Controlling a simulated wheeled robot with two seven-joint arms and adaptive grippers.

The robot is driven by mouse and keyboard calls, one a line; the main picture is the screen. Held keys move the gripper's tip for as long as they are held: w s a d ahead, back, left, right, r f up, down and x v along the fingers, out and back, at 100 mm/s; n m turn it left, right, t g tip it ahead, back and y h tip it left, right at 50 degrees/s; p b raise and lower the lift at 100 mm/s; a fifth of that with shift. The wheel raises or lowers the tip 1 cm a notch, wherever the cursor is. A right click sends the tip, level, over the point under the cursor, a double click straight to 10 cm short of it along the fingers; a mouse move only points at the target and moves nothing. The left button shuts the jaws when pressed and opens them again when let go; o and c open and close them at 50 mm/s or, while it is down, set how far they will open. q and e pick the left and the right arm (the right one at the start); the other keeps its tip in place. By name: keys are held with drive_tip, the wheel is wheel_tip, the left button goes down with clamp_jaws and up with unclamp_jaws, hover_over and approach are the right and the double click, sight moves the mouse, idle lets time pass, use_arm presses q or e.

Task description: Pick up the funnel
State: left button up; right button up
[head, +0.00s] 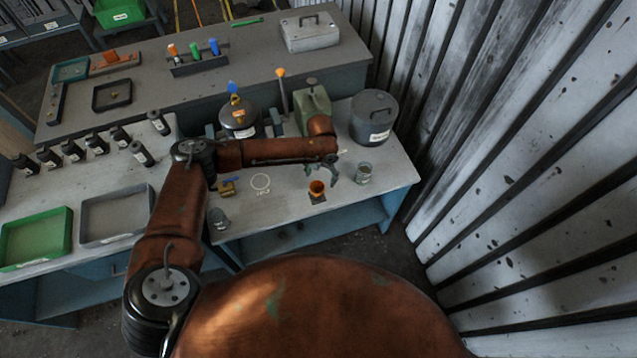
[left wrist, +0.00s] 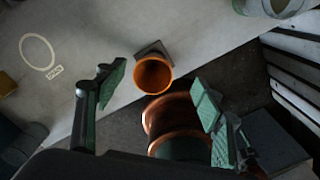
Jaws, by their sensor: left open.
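The orange funnel (head: 317,187) stands wide mouth up on a small dark square base near the front edge of the workbench. In the left wrist view the funnel (left wrist: 153,74) shows its round open mouth, just beyond and between the two fingers. My left gripper (head: 335,174) is open and empty, just behind and to the right of the funnel in the head view. Its green-padded fingers stand wide apart in the left wrist view (left wrist: 158,96). No contact with the funnel shows. My right gripper is not in view.
A glass jar (head: 364,173) stands right of the gripper. A corrugated wall (head: 520,130) bounds the right.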

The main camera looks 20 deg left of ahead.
sight(317, 187)
use_arm(q)
drive_tip(key=f, duration=0.1)
drive_tip(key=s+a+f, duration=0.1)
drive_tip(key=f, duration=0.1)
drive_tip(key=shift+s+f, duration=0.1)
drive_tip(key=shift+s, duration=0.05)
wheel_tip(317, 187, down, 3)
drive_tip(key=shift+s+f, duration=0.1)
drive_tip(key=shift+f, duration=0.1)
drive_tip(key=c, duration=0.7)
drive_tip(key=shift+c, duration=1.4)
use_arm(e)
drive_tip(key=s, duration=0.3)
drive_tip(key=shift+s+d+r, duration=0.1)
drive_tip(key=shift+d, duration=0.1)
